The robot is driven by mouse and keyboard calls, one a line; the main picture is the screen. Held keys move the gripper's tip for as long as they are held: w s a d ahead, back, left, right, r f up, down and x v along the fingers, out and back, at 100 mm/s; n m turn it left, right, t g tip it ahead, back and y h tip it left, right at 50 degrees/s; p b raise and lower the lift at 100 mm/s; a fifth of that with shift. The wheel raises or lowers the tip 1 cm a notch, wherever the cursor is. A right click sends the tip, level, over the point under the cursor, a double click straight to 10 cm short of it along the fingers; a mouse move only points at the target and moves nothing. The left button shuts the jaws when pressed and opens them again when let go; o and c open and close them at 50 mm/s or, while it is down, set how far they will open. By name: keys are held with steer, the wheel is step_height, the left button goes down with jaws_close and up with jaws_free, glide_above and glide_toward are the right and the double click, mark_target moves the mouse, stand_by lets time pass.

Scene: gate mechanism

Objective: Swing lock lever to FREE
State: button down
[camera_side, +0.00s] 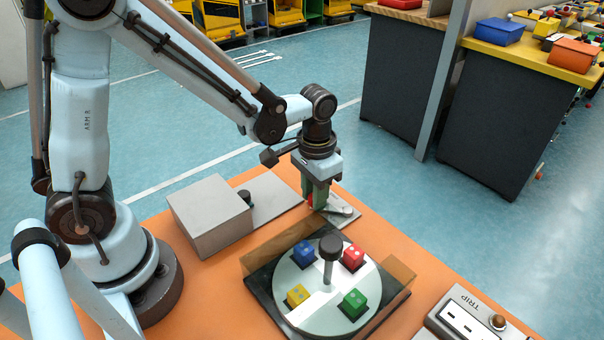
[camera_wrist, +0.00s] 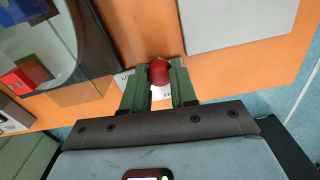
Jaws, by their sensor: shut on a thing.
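The lock lever has a red knob (camera_wrist: 159,73), which sits between the two green fingers of my gripper (camera_wrist: 159,88) in the wrist view. In the side view my gripper (camera_side: 318,203) points down behind the turntable, shut on the red knob (camera_side: 311,200). A grey metal plate (camera_side: 345,212) lies beside the fingertips. A white label (camera_wrist: 162,93) shows between and beside the fingers, with its lettering mostly hidden. Which mark the lever points at cannot be told.
A round turntable (camera_side: 313,316) with blue, red, yellow and green cubes and a dark-topped central post (camera_side: 329,262) stands in front. A grey box (camera_side: 210,217) is at left, a TRIP panel (camera_side: 470,318) at lower right. Orange tabletop (camera_side: 407,250) is bare between turntable and panel.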

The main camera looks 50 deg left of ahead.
steer(key=shift+w, duration=0.1)
steer(key=w+m, duration=0.1)
steer(key=m, duration=0.1)
steer(key=w+a+m, duration=0.1)
steer(key=m, duration=0.1)
steer(key=shift+a, duration=0.1)
steer(key=shift+w+a+m, duration=0.1)
steer(key=shift+w+m, duration=0.45)
steer(key=shift+m, duration=0.45)
steer(key=shift+w+a+m, duration=0.1)
steer(key=shift+w+m, duration=0.45)
steer(key=shift+m, duration=0.45)
steer(key=shift+w, duration=0.1)
steer(key=c, duration=0.9)
jaws_free()
steer(key=shift+r, duration=0.1)
step_height(320, 180, up, 12)
steer(key=shift+f, duration=0.1)
